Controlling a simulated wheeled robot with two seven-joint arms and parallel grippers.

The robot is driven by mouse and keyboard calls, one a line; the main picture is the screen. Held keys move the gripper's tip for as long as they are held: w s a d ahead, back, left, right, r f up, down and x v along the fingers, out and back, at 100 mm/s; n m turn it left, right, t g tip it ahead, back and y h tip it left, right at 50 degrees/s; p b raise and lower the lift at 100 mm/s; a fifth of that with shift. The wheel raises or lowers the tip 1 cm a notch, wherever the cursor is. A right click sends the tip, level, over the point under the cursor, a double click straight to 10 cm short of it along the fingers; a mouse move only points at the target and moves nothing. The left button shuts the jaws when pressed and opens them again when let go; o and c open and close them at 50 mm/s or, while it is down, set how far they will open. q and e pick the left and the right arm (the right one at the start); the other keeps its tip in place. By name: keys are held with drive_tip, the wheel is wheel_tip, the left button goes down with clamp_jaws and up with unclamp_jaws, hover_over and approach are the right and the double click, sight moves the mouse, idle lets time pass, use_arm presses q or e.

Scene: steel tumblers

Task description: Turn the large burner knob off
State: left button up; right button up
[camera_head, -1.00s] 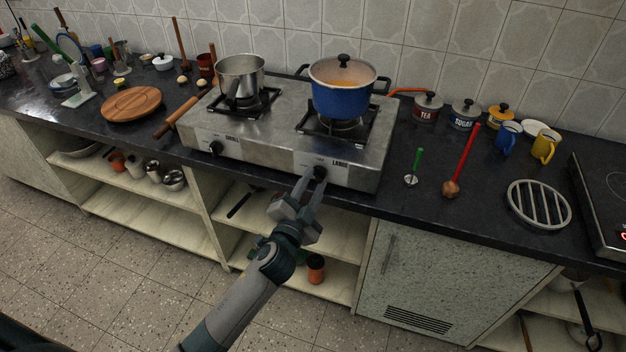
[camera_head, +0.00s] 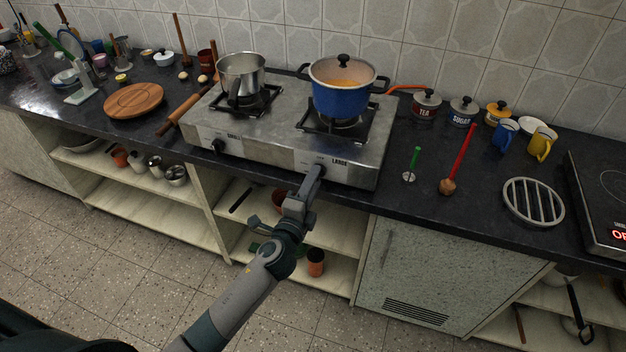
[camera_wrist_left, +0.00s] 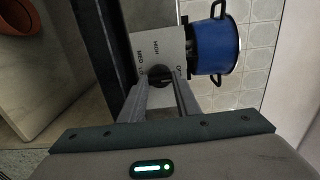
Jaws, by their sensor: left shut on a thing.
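The steel two-burner stove (camera_head: 270,125) stands on the dark counter, with panels marked SMALL and LARGE on its front. My left gripper (camera_head: 316,172) reaches up to the LARGE panel and its fingers are shut on the large burner knob. The fingers hide most of that knob in the head view. In the left wrist view the dark large burner knob (camera_wrist_left: 158,74) sits between the fingertips, by a plate (camera_wrist_left: 160,48) lettered HIGH, MED, LO and OFF. Its pointer is too unclear to read. The small burner knob (camera_head: 217,146) is untouched. My right gripper is out of view.
A blue pot (camera_head: 341,100) with a lid stands on the right burner, a steel pot (camera_head: 241,72) on the left. An orange hose (camera_head: 405,87) runs behind the stove. Open shelves (camera_head: 330,228) lie below the counter edge, near my forearm.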

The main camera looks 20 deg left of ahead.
use_arm(q)
drive_tip(key=shift+d, duration=0.1)
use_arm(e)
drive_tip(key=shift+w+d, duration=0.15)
use_arm(q)
drive_tip(key=o, duration=1)
drive_tip(key=shift+o, duration=0.2)
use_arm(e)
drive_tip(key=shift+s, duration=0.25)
use_arm(q)
drive_tip(key=s+b, duration=0.3)
drive_tip(key=s, duration=1.4)
drive_tip(key=shift+s+a+b, duration=0.15)
drive_tip(key=shift+a+b, duration=0.15)
drive_tip(key=shift+b, duration=0.05)
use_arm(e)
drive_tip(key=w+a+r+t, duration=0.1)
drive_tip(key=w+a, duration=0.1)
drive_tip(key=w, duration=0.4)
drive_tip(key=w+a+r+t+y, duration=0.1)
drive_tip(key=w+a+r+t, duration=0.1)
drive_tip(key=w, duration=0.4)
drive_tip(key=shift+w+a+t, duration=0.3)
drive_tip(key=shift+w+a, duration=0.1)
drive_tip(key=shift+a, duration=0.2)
